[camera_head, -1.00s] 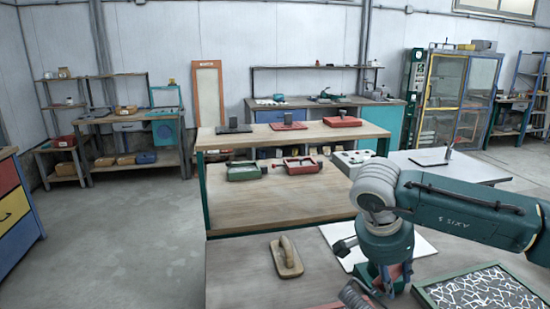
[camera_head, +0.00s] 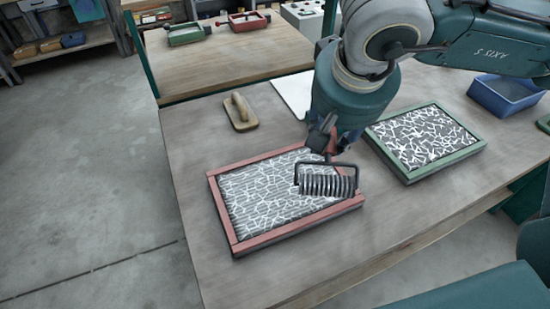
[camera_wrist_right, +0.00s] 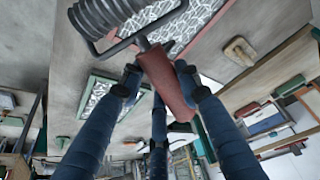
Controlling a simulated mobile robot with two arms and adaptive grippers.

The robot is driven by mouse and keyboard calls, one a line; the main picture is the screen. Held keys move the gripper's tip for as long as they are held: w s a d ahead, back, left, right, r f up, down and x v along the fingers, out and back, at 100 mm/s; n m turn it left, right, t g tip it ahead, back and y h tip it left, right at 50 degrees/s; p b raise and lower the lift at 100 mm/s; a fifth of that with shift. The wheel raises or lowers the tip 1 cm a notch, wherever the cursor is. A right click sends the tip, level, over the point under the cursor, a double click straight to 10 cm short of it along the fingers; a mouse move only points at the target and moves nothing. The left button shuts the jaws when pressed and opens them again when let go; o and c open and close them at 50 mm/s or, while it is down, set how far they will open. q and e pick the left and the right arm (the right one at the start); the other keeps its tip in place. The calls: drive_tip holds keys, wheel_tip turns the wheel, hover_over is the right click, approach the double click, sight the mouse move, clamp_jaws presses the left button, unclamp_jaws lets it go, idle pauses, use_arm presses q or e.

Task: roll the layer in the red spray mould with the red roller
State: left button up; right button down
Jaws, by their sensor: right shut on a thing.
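The red spray mould (camera_head: 221,210) lies on the near bench, a shallow red frame. Its layer (camera_head: 262,190) is grey with white fibres and shows faint parallel lines. The red roller (camera_head: 327,184) has a dark ribbed drum in a wire fork, at the right part of the layer; I cannot tell whether it touches. My right gripper (camera_head: 325,138) is above the mould's far right side. In the right wrist view its blue fingers (camera_wrist_right: 160,85) are shut around the roller's red handle (camera_wrist_right: 172,95). My left gripper is not in view.
A green mould (camera_head: 468,157) with white fibres lies to the right. A blue tray (camera_head: 505,95) stands beyond it. A wooden float (camera_head: 240,113) and a white sheet (camera_head: 293,94) lie behind the red mould. The bench is bare at left.

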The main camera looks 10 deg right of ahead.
idle(0.3)
drive_tip(key=w+m, duration=0.1)
drive_tip(key=w+p, duration=0.1)
drive_tip(key=w, duration=0.1)
drive_tip(key=w+m+p, duration=0.1)
drive_tip(key=w, duration=0.1)
drive_tip(key=shift+d+r+m+h, duration=0.3)
drive_tip(key=shift+d+h, duration=0.1)
drive_tip(key=w+d+f+m+g+h+p, duration=0.2)
drive_tip(key=w+d+f+m+p, duration=0.35)
drive_tip(key=w, duration=0.25)
drive_tip(key=shift+w+d+f+m+g+b, duration=0.2)
drive_tip(key=shift+d+f+m+b, duration=0.6)
drive_tip(key=shift+f, duration=1.2)
drive_tip(key=shift+w+d+f+m+g+b, duration=0.15)
drive_tip(key=shift+d+f+m+g+b, duration=0.45)
drive_tip(key=shift+f, duration=1.35)
drive_tip(key=shift+w+d+f+m+b, duration=0.15)
drive_tip(key=shift+d+f+m+b, duration=0.5)
drive_tip(key=shift+d+f, duration=1)
drive_tip(key=shift+a+f, duration=0.4)
drive_tip(key=shift+f, duration=0.15)
